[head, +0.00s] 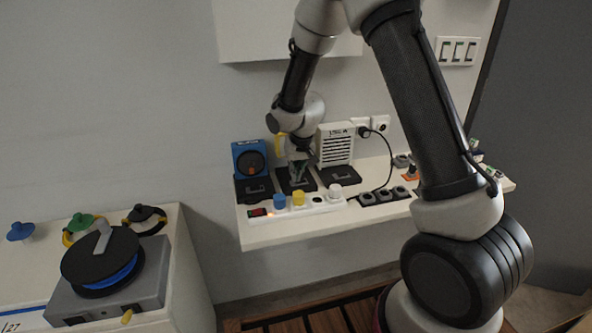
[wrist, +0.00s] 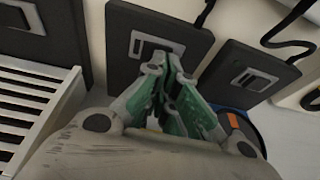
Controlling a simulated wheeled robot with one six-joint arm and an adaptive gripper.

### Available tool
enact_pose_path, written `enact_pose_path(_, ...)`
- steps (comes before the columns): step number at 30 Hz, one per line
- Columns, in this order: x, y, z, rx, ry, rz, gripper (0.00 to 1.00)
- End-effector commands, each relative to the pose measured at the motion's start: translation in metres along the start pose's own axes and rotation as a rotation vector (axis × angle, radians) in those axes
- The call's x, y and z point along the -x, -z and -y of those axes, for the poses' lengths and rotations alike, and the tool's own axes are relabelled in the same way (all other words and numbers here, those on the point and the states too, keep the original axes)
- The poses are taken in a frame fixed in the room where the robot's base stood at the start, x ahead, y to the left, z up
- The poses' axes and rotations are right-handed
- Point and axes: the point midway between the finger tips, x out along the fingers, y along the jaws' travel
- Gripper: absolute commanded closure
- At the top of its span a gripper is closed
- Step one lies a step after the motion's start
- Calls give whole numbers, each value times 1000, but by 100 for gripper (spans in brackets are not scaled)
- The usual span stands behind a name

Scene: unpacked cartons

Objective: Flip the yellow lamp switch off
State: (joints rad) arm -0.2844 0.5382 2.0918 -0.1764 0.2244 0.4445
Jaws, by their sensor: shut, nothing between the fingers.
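The yellow lamp (head: 279,144) shows only as a small yellow part at the back of the shelf; my arm hides most of it. In front of it lies the middle black switch plate (head: 284,186), which also shows in the wrist view (wrist: 122,62) with a grey rocker (wrist: 143,42). My gripper (head: 299,176) is over this plate, pointing down, with its green-padded fingers (wrist: 160,72) closed and empty. The fingertips overlap the rocker's near edge in the wrist view. I cannot tell whether they touch it, or which way the rocker is tipped.
A blue device (head: 247,146) with its switch plate (head: 242,189) stands left, a white grilled heater (head: 335,130) with its plate (head: 341,178) right. A power strip (head: 318,207) with colored plugs runs along the front. Cables and small items lie at right. A cable reel (head: 80,256) is on the left cabinet.

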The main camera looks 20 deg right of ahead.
Motion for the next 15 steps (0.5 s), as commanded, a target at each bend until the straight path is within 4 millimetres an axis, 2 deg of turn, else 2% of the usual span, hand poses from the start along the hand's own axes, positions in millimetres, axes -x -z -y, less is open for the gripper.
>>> enact_pose_path(8, -1, -2, -1, -1, 0, 3, 100)
enact_pose_path(15, 0, -2, -10, -1, -1, 5, 100)
